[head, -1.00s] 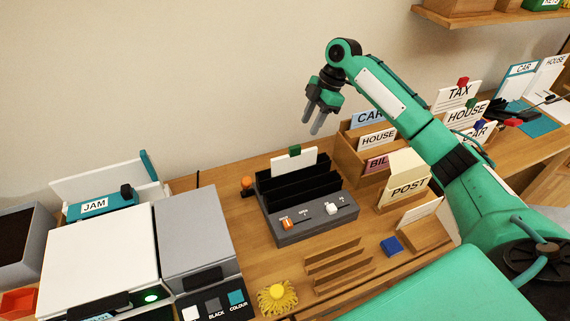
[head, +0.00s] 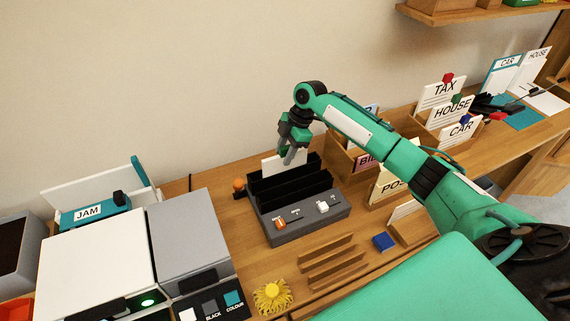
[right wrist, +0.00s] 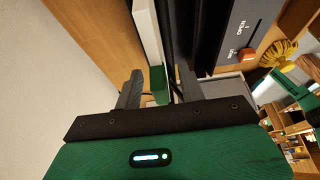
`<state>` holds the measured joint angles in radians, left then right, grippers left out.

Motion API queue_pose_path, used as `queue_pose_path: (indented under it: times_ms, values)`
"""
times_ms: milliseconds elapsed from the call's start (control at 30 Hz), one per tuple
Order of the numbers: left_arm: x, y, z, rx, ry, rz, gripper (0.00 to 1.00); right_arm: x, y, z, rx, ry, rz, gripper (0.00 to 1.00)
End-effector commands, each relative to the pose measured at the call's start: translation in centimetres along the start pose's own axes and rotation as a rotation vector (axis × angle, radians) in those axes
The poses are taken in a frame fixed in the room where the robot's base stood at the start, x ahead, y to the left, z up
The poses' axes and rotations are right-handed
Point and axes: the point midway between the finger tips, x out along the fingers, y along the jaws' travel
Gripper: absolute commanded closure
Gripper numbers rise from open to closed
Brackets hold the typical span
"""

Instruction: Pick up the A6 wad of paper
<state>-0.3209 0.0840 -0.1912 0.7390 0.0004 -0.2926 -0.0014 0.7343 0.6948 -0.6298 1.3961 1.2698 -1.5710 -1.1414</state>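The white wad of paper (head: 270,166) stands upright in the rear slot of the black-and-grey slotted device (head: 300,226). No A6 mark can be read on it. My right gripper (head: 291,158) is at the wad's top edge and hides part of it. In the right wrist view the wad (right wrist: 148,35) and its green clip (right wrist: 159,84) lie between the fingertips of my right gripper (right wrist: 160,85). The fingers are apart, with a gap visible beside the clip, so the gripper is open. My left gripper is not in view.
Wooden sorters with labelled cards (head: 448,108) stand right of the device, partly behind my arm. A grey machine (head: 189,236) stands to the left. A slatted wooden rack (head: 330,262), blue block (head: 383,242) and yellow tufted thing (head: 272,295) lie in front.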

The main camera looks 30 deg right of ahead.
Motion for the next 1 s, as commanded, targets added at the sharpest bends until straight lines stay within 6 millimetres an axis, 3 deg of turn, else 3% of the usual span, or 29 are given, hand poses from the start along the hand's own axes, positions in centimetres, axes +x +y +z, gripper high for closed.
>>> queue_pose_path:
  times_ms: [167, 400, 600, 633, 1000]
  values:
    - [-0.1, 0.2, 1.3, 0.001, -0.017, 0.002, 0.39, 1.8, 0.0, 0.0, 0.001, -0.001, 0.001, 0.60]
    - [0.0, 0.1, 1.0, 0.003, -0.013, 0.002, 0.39, 2.0, 0.0, 0.1, 0.001, -0.001, 0.002, 0.60]
    - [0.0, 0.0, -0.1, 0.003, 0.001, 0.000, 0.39, 2.0, 0.0, 0.1, 0.001, -0.001, 0.002, 0.97]
    - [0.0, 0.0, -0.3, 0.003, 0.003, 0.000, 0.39, 2.0, 0.0, 0.1, 0.001, -0.001, 0.002, 1.00]
    - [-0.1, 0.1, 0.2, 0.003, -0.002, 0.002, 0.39, 1.7, 0.1, 0.0, 0.000, -0.001, 0.003, 1.00]
